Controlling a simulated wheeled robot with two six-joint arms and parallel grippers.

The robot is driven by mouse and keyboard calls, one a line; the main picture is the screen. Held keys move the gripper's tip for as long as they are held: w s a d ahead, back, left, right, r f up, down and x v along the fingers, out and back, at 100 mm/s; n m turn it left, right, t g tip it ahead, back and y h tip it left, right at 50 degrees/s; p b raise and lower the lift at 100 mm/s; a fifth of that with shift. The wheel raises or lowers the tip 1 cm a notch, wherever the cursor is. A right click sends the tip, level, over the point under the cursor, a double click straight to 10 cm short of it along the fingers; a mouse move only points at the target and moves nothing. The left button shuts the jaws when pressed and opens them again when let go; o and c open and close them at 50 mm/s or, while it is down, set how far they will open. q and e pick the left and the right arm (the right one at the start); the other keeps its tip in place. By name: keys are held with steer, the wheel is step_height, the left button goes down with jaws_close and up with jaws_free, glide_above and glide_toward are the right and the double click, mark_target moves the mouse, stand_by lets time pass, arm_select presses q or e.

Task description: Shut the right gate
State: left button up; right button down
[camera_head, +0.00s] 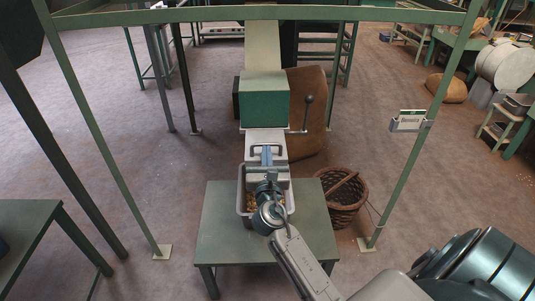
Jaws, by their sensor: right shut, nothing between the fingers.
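A green hopper box (264,108) stands in the upper middle at the foot of a pale chute. Below it a pale grey plate (266,136) with a bar handle, which looks like the gate, reaches over a grey bin (241,204). My right gripper (267,158) is shut and empty, with its fingers at the near end of this plate. I cannot tell whether they touch it. My wrist covers much of the bin; some brown nuts (251,201) show inside. My left gripper is out of view.
A lever with a dark knob (308,100) sticks up right of the hopper. The bin stands on a green table (222,230). A wicker basket (345,214) and a brown sack (311,115) are on the right. Green frame posts (412,165) flank the table.

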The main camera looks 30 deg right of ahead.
mark_target(266, 132)
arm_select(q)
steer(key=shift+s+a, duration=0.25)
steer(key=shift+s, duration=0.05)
arm_select(e)
steer(key=x, duration=0.3)
steer(key=f+x, duration=0.1)
steer(key=x, duration=0.2)
steer(key=f+x, duration=0.1)
steer(key=x, duration=0.2)
steer(key=shift+w+d+r+p, duration=0.1)
steer(key=shift+w+d+p, duration=0.15)
steer(key=shift+w+p, duration=0.2)
steer(key=shift+w+d+r, duration=0.1)
steer(key=shift+w+r, duration=0.05)
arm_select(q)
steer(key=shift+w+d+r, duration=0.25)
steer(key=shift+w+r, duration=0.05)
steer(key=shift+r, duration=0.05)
arm_select(e)
steer(key=shift+r, duration=0.2)
